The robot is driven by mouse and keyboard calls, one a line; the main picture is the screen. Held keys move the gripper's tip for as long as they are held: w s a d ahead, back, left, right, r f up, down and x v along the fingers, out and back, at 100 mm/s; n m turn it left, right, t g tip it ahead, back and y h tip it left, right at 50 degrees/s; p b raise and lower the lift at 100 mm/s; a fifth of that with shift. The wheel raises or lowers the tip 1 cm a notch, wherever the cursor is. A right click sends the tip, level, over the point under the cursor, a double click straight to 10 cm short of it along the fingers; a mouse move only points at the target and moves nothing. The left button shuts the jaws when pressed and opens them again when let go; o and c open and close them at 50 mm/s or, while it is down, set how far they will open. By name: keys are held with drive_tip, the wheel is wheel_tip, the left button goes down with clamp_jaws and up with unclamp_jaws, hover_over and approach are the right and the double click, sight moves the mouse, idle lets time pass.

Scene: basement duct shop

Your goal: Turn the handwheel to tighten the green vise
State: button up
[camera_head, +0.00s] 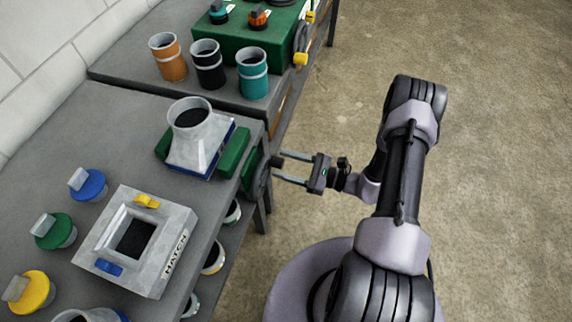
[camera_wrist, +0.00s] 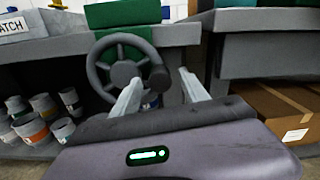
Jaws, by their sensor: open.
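The green vise (camera_head: 236,153) sits at the right edge of the grey bench in the head view. A grey duct fitting (camera_head: 203,143) with a blue-edged base stands between its jaws. The dark handwheel (camera_head: 262,178) faces out from the bench edge; it also shows in the wrist view (camera_wrist: 123,72), with spokes and a round knob (camera_wrist: 159,78) on its right side. My gripper (camera_head: 279,165) is open at the wheel. In the wrist view its fingertips (camera_wrist: 160,79) lie on either side of the knob. I cannot tell whether they touch it.
A box marked HATCH (camera_head: 150,270) and several coloured caps lie on the bench. Three cups (camera_head: 208,66) and a green box (camera_head: 258,35) stand on the farther bench. Cans (camera_wrist: 40,110) sit on the lower shelf, and a cardboard box (camera_wrist: 285,115) at right. Floor right of the benches is clear.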

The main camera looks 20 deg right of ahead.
clamp_jaws()
idle(1.4)
